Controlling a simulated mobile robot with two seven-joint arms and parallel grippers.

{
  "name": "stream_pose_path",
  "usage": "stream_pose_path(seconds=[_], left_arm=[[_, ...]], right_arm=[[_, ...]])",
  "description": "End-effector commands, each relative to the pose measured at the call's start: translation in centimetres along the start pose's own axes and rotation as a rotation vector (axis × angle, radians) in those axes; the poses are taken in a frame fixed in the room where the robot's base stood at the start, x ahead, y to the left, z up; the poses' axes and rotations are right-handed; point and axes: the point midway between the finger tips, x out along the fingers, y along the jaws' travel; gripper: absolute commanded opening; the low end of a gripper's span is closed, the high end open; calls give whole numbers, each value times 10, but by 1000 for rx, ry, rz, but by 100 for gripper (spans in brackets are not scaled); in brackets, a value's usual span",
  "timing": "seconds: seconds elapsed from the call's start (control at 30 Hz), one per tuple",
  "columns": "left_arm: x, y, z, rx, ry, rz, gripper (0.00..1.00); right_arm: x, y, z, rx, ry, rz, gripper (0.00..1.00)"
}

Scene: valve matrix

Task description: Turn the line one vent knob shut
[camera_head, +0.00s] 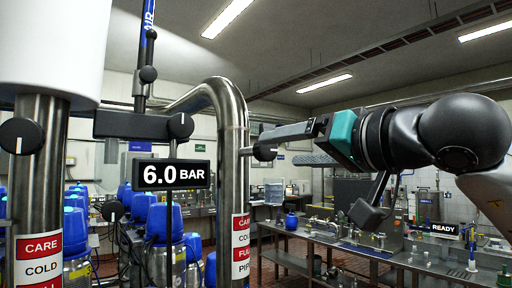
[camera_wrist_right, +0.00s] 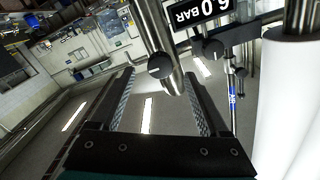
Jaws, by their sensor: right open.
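Several round black knobs sit on the pipework, and no readable label tells me which is the line one vent knob. One black knob (camera_head: 264,152) sticks out to the right of the curved steel pipe (camera_head: 232,130). My right gripper (camera_head: 272,137) is open beside this knob, its fingers pointing left. In the right wrist view a black knob (camera_wrist_right: 160,66) lies between the open fingertips or just past them; contact cannot be told. Other knobs are at the upper pipe (camera_head: 148,74), the bracket's right end (camera_head: 180,126) and the left pipe (camera_head: 20,136). My left gripper is out of view.
A display (camera_head: 173,174) reads 6.0 BAR. The left pipe carries a "CARE COLD" label (camera_head: 40,258). Blue-topped units (camera_head: 164,222) stand behind the pipes. A workbench (camera_head: 345,249) and a READY sign (camera_head: 444,229) are at the right.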

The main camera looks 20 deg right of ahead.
Motion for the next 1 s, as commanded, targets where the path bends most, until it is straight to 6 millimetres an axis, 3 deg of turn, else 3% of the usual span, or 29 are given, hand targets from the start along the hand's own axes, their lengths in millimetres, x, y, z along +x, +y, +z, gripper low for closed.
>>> stream_pose_path(seconds=[0.2,0.4,0.6,0.87,1.0], left_arm=[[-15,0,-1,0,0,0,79],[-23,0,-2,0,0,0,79],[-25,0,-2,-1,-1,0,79],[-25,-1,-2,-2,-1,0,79],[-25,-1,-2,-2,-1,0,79]], right_arm=[[48,-2,-1,4,-4,-2,79],[78,-2,-1,3,-3,-3,79],[90,-1,0,2,-2,-2,79],[91,0,1,1,-1,-2,79],[90,0,1,1,-1,-2,63]])
